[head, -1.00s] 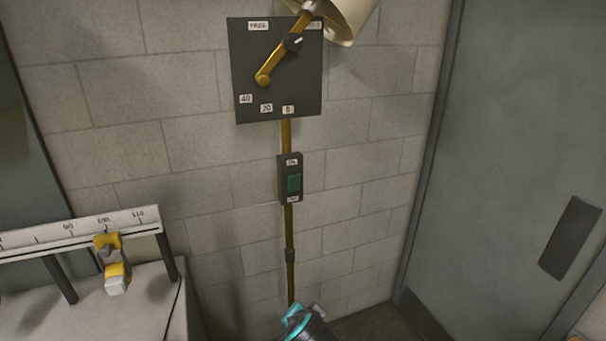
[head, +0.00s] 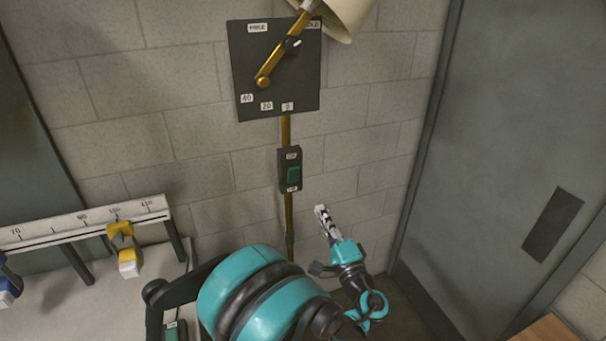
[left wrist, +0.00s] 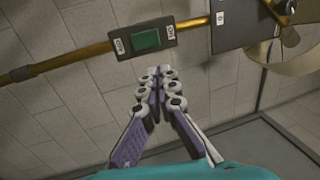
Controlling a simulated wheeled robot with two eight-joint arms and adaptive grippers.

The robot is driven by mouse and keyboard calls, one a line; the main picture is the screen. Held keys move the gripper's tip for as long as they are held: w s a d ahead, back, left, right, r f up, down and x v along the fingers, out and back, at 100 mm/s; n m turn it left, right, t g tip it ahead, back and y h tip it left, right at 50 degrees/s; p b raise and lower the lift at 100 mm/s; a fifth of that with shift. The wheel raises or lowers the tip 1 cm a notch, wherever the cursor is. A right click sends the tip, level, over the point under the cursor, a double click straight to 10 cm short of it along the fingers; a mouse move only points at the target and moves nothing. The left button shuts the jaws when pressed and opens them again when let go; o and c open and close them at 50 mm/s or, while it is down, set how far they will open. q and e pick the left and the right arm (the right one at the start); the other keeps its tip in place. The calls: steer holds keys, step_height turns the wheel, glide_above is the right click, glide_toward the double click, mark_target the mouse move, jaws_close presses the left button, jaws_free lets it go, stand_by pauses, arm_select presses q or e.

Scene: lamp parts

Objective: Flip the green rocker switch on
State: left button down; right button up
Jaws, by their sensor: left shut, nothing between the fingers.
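The green rocker switch (head: 292,174) sits in a dark box on the brass pole against the block wall. Labels show above and below it, too small to read surely. In the left wrist view the green rocker (left wrist: 146,40) lies beyond my fingertips. My left gripper (head: 321,211) is shut and empty, to the right of and below the switch box in the head view, apart from it. Its closed fingers (left wrist: 158,72) point toward the switch box in the left wrist view. My right gripper is not in view.
A dark panel (head: 275,85) with a brass lever and a cream lamp shade (head: 345,15) are above the switch. A ruled rail with a yellow slider (head: 124,248) stands at the left. A grey door (head: 520,120) is at the right.

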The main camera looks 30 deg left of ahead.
mark_target(299, 167)
arm_select(q)
steer(key=shift+a, duration=0.1)
steer(key=p+x, duration=0.1)
steer(key=x, duration=1.3)
steer(key=shift+s, duration=0.1)
steer(key=g+p, duration=0.1)
steer(key=p, duration=0.1)
steer(key=r+h+p, duration=0.1)
steer(key=shift+w+a+r+g+h+p, duration=0.2)
steer(key=shift+r+g+h+p, duration=0.1)
steer(key=shift+r+g+p, duration=0.1)
steer(key=shift+f+b, duration=0.35)
steer(key=shift+f, duration=0.1)
steer(key=shift+w+a+r+g+h+p, duration=0.15)
steer(key=shift+r+g+h+p, duration=0.35)
steer(key=shift+p, duration=0.5)
steer(key=shift+f, duration=0.2)
